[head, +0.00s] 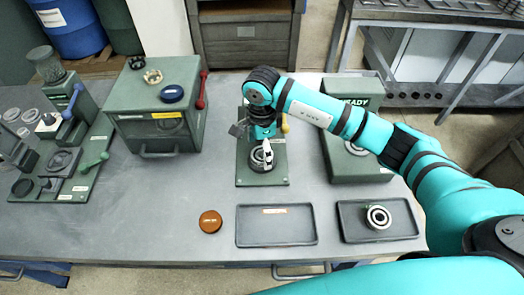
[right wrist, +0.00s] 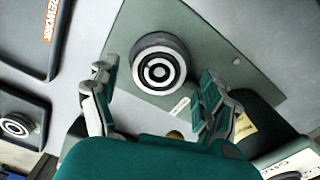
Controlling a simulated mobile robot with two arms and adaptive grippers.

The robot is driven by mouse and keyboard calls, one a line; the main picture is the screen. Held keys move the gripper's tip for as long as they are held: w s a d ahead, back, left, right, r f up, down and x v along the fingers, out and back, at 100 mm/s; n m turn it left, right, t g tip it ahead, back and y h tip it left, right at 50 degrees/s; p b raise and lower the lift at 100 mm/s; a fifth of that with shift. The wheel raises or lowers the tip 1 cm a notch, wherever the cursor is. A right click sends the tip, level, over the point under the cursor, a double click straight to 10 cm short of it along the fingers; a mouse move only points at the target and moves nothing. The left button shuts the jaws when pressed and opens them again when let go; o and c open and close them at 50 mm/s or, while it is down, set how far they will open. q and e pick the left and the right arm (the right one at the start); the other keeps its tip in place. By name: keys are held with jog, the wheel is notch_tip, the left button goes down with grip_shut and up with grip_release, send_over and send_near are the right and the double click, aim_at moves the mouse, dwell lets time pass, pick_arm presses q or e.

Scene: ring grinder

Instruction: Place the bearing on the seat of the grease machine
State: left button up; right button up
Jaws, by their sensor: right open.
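The grease machine has a green base plate (head: 246,172) in the middle of the table, also seen in the right wrist view (right wrist: 220,50). A round bearing (right wrist: 158,68) with dark and white rings sits flat on the seat there; in the head view it is partly covered by my gripper. My right gripper (head: 266,152) is over the seat, pointing down. In the right wrist view its fingers (right wrist: 158,88) are spread to either side of the bearing with visible gaps. A second bearing (head: 378,217) lies in the right tray (head: 350,232). My left gripper is out of view.
An empty tray (head: 276,226) and an orange-brown round tin (head: 210,221) are in front of the machine. A green box machine (head: 345,100) stands to the right, partly behind my arm. A green cabinet (head: 155,118) and a fixture (head: 75,150) stand left. The front-left table is clear.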

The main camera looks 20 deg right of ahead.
aim_at(262, 155)
notch_tip(262, 155, up, 11)
jog(key=b, duration=0.3)
jog(key=shift+f, duration=0.15)
